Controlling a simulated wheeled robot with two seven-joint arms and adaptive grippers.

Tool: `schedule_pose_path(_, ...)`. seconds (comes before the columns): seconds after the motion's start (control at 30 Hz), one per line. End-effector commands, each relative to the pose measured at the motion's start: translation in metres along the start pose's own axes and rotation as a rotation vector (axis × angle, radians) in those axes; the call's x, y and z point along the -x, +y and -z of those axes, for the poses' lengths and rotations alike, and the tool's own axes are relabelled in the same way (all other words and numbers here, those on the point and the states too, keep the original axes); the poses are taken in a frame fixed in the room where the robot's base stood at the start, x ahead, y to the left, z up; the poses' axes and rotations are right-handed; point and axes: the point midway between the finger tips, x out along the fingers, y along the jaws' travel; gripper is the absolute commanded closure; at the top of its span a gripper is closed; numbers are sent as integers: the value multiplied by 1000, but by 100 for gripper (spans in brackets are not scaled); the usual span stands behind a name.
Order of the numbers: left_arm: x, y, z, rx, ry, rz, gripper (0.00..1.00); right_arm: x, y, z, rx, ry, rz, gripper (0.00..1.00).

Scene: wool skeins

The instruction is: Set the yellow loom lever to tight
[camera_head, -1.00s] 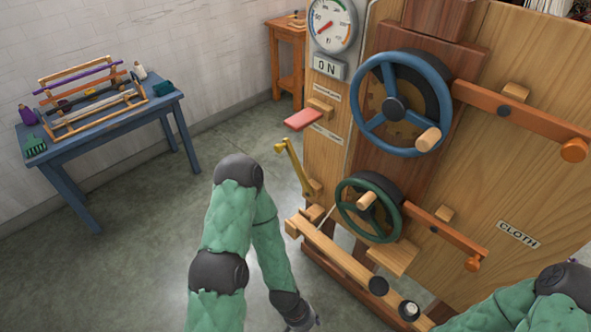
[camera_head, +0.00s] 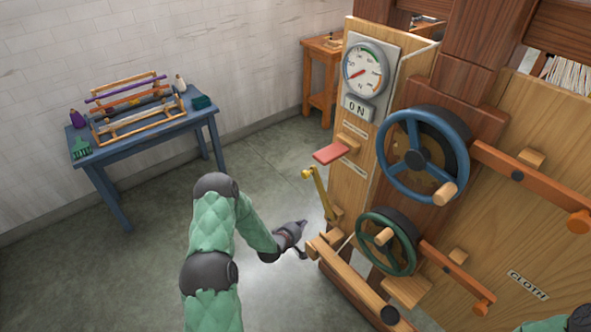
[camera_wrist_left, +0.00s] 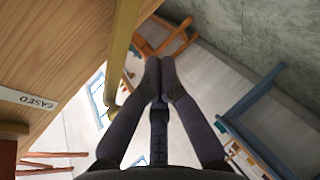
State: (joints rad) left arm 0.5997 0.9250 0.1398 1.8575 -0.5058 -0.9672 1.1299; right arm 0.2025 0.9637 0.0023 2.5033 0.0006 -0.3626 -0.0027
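The yellow lever (camera_head: 318,191) is on the left edge of the wooden machine panel, below a red paddle lever. Its knobbed end points up and slightly left, and its foot is at a wooden block. My left gripper (camera_head: 303,226) is just below and left of the lever, apart from it. In the left wrist view, the gripper's fingers (camera_wrist_left: 159,72) are together with nothing between them. The yellow lever (camera_wrist_left: 122,45) runs close by on their left. A label (camera_wrist_left: 28,99) there seems to read CASED or EASED. My right gripper is out of view.
The red lever (camera_head: 331,153) juts out above the yellow one. A blue handwheel (camera_head: 388,178) and green handwheel (camera_head: 362,226) stand to the right. A wooden beam (camera_head: 350,278) projects below. A blue table (camera_head: 160,132) stands at left; the floor between is open.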

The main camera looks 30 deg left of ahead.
Motion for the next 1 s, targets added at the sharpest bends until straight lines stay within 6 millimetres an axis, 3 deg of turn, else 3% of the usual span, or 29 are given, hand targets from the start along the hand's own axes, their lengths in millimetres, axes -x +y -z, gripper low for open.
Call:
schedule_pose_path(0.03,2,19,30,47,39,-59,100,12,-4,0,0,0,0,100)
schedule_pose_path(0.1,5,39,63,114,75,-143,100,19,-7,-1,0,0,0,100)
schedule_pose_path(0.2,11,61,101,190,103,-245,100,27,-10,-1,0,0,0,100)
schedule_pose_path(0.33,20,80,132,254,113,-336,100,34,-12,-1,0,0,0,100)
schedule_pose_path(0.5,26,89,148,287,113,-384,100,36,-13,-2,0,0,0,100)
schedule_pose_path(0.87,25,89,149,290,113,-387,100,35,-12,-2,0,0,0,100)
schedule_pose_path(1.0,16,93,150,288,112,-388,100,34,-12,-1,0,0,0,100)
